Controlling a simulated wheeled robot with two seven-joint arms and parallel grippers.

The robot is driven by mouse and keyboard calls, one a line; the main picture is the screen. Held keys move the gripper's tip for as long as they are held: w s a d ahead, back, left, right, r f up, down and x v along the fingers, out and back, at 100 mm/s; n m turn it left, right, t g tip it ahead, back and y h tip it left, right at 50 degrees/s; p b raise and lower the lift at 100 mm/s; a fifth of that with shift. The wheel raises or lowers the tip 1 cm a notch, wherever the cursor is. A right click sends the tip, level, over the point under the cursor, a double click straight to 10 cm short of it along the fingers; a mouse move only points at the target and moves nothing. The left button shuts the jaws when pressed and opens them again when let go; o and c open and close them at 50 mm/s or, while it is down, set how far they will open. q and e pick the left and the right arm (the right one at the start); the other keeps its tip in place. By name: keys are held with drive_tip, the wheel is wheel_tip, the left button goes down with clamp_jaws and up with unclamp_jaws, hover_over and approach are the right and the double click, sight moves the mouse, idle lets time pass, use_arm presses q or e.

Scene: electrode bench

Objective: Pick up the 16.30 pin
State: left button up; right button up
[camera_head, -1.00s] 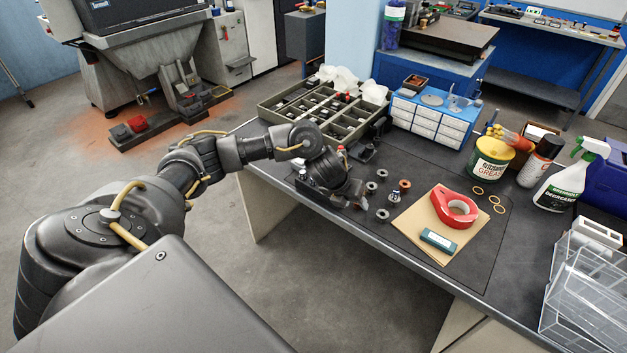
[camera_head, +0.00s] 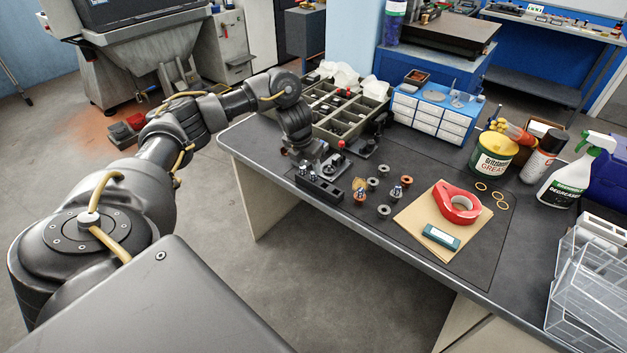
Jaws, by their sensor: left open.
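A dark rack block (camera_head: 331,193) lies near the table's front left edge, with small silver-topped pins (camera_head: 302,171) standing at its left end. Which pin is the 16.30 one cannot be read at this size. Other small silver-topped pieces (camera_head: 395,193) stand to the right of the block, one of them on a copper-coloured base (camera_head: 360,198). My left gripper (camera_head: 312,158) is open just behind the block's left end, pointing down. Its fingertips are small and dark, and I see nothing held between them. My right gripper is out of view.
Several grey rings (camera_head: 372,183) lie right of the block. A divided tray (camera_head: 340,122) stands behind my gripper, beside a blue drawer unit (camera_head: 432,118). A grease tin (camera_head: 493,155) stands farther right.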

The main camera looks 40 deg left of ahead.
sight(313, 173)
use_arm(q)
drive_tip(key=shift+w+p+x, duration=0.2)
drive_tip(key=shift+x, duration=1.15)
drive_tip(key=shift+w+p+x, duration=0.15)
drive_tip(key=shift+x, duration=1.2)
drive_tip(key=shift+a+r, duration=0.1)
drive_tip(key=shift+r, duration=0.05)
clamp_jaws()
